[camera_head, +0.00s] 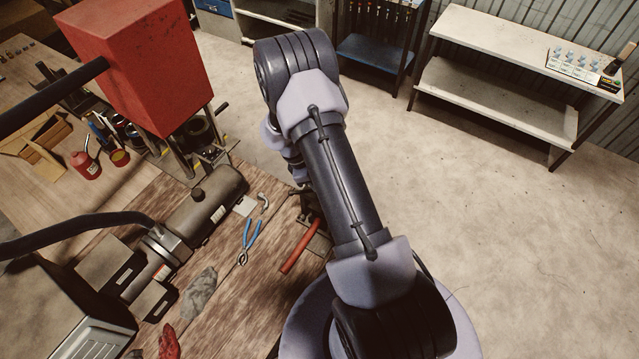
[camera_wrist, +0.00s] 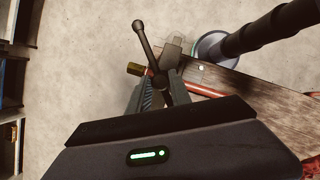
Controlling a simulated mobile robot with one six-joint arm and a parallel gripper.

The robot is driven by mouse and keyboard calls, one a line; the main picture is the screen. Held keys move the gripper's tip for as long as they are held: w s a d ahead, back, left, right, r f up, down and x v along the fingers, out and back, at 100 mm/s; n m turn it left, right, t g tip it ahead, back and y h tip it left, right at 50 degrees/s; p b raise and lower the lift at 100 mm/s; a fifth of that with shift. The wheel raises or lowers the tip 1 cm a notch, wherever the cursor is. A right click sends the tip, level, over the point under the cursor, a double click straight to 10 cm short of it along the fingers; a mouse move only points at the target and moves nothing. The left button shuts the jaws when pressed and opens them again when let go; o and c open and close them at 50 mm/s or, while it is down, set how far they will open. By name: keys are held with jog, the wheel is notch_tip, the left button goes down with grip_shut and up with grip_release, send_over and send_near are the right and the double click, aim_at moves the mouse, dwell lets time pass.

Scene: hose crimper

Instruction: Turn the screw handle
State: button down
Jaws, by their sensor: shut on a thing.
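The screw handle (camera_wrist: 144,42) is a dark bar with a ball end, standing up at a slant in the wrist view. My gripper (camera_wrist: 161,88) has its two fingers on either side of the bar's lower part and is shut on it. The hose crimper (camera_wrist: 173,50) is a dark metal body just behind the handle, partly hidden by the fingers. A red hose (camera_wrist: 205,90) with a brass fitting (camera_wrist: 135,69) lies at the crimper; it also shows in the head view (camera_head: 300,247). There my arm hides the gripper and the handle.
The wooden bench (camera_head: 225,290) holds blue pliers (camera_head: 250,236), a dark cylindrical machine (camera_head: 205,205), a grey rag (camera_head: 199,292) and a red glove (camera_head: 169,343). A red box (camera_head: 140,60) stands behind. Open floor lies right, before a white shelf table (camera_head: 490,40).

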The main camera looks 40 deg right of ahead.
jog(key=shift+f, duration=0.1)
jog(key=c, duration=1.2)
grip_release()
jog(key=p+v, duration=0.1)
jog(key=v, duration=0.6)
jog(key=shift+s+p, duration=0.25)
jog(key=shift+p, duration=0.1)
jog(key=shift+w+a+r+p, duration=0.1)
jog(key=shift+a+r+p, duration=0.05)
jog(key=shift+r+p, duration=0.3)
jog(key=shift+w, duration=0.1)
jog(key=shift+f, duration=0.15)
jog(key=shift+c, duration=0.2)
